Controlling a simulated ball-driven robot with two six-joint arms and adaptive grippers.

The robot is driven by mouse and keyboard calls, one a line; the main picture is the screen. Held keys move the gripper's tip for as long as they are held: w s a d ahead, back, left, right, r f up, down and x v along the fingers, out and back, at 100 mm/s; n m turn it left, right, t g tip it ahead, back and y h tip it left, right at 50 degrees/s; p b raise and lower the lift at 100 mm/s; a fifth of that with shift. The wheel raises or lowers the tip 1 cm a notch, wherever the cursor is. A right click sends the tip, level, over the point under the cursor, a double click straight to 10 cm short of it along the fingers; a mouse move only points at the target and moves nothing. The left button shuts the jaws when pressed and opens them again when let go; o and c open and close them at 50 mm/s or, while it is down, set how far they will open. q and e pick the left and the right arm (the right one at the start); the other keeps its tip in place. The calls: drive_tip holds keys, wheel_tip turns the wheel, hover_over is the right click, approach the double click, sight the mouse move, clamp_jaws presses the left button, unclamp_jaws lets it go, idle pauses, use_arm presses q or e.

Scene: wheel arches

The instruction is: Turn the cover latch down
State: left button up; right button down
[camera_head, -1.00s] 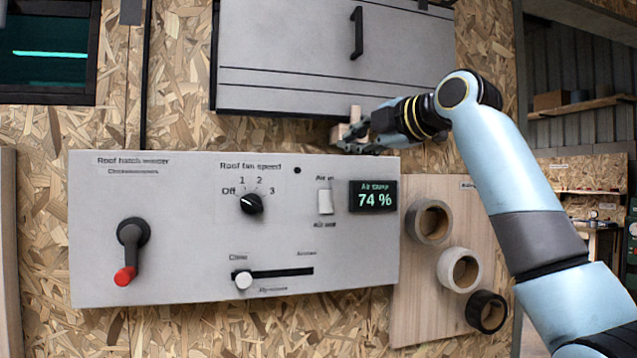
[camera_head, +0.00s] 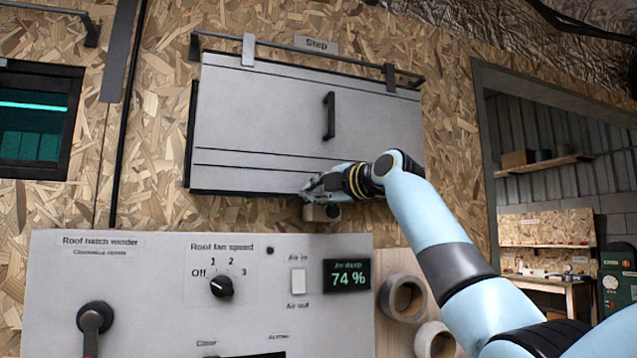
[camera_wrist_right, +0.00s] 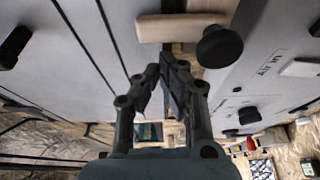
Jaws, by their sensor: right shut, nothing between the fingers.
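The cover latch (camera_head: 318,213) is a small pale wooden bar with a dark round knob, just under the lower edge of the grey cover (camera_head: 262,125). In the right wrist view the wooden bar (camera_wrist_right: 172,27) runs from the cover side towards the panel, with the black knob (camera_wrist_right: 220,46) at its end. My right gripper (camera_head: 308,187) is at the cover's lower edge, just above the latch, and hides part of it. In the wrist view its fingers (camera_wrist_right: 165,72) are shut and empty, apart from the bar. My left gripper is not in view.
Below is a grey control panel (camera_head: 150,290) with a fan-speed knob (camera_head: 221,286), an air switch (camera_head: 298,281) and a 74 % display (camera_head: 347,275). Tape rolls (camera_head: 402,297) hang at its right. The cover has a black handle (camera_head: 329,116). A doorway opens at right.

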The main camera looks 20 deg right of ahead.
drive_tip(key=shift+d, duration=0.5)
drive_tip(key=shift+s+d, duration=0.1)
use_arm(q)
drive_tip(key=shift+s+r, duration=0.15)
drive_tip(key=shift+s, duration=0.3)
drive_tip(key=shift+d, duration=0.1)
